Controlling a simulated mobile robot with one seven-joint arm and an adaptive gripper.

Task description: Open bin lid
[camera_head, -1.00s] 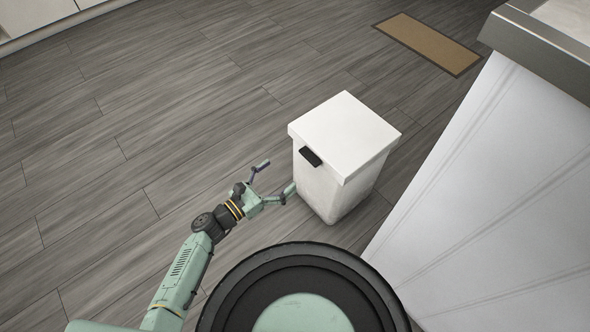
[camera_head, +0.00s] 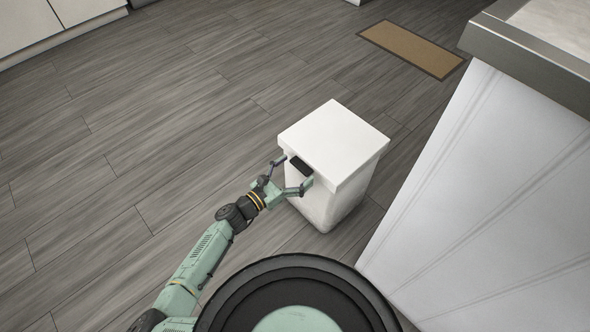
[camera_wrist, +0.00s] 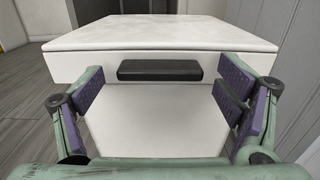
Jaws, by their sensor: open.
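The white bin (camera_head: 325,205) stands upright on the floor with its flat white lid (camera_head: 332,138) shut. A short black handle (camera_head: 300,166) sits on the lid's front edge; in the wrist view the handle (camera_wrist: 160,70) lies level near the middle. My gripper (camera_head: 293,172) is open and empty in front of the handle. In the wrist view its fingers (camera_wrist: 160,103) stand wide apart, one on each side and slightly below the handle. I see no finger touching the handle.
A white counter unit with a grey top edge (camera_head: 530,55) stands close on the right of the bin. A brown mat (camera_head: 411,48) lies on the floor behind. White cabinets (camera_head: 40,25) are at the far left. The wooden floor left of the bin is clear.

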